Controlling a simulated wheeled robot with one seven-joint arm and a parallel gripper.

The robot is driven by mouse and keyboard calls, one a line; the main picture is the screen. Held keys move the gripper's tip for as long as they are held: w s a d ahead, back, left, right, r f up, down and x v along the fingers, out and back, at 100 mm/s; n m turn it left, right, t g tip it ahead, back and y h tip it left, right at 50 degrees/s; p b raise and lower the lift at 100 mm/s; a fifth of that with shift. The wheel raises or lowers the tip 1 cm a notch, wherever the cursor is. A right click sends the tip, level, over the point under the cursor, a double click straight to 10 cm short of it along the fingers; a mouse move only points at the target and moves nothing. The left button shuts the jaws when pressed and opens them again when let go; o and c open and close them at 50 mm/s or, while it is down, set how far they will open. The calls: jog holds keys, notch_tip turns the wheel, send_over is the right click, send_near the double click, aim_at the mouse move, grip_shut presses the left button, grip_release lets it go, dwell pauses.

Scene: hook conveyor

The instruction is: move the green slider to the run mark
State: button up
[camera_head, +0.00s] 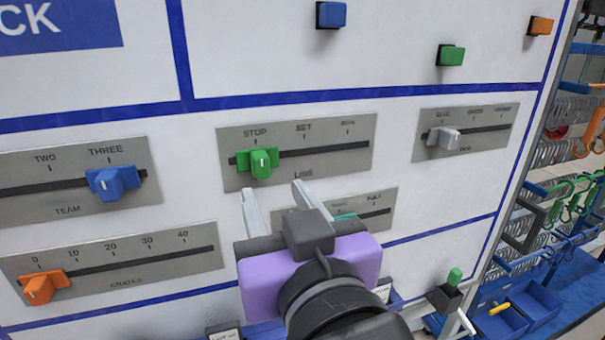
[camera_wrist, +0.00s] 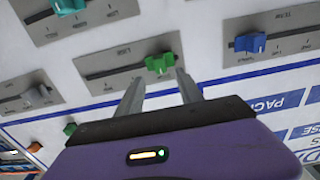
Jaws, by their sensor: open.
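The green slider (camera_head: 260,163) sits at the left end of the slot on the grey plate marked LINE (camera_head: 358,158), under the STOP mark. A middle mark reads SET, and the blurred mark at the right end (camera_head: 348,127) looks like RUN. My gripper (camera_head: 274,192) is open and empty, with its fingertips just below the green slider in the head view. In the wrist view, which is upside down, the green slider (camera_wrist: 159,64) shows just beyond and between the open fingertips (camera_wrist: 160,76). I see no contact between them.
A blue slider (camera_head: 110,183) is at THREE on the left, and an orange slider (camera_head: 42,287) is at 0 below. A teal slider (camera_head: 345,216) is partly hidden behind my gripper. A grey slider (camera_head: 444,136) is at right. The slot right of the green slider is clear.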

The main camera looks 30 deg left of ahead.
aim_at(262, 168)
jog(key=p+x, duration=0.1)
jog(key=x, duration=0.6)
jog(key=shift+w+a+r+p, duration=0.15)
jog(key=shift+w+a+p, duration=0.1)
jog(key=shift+p, duration=0.05)
jog(key=shift+c, duration=0.2)
grip_shut()
dwell(1.1)
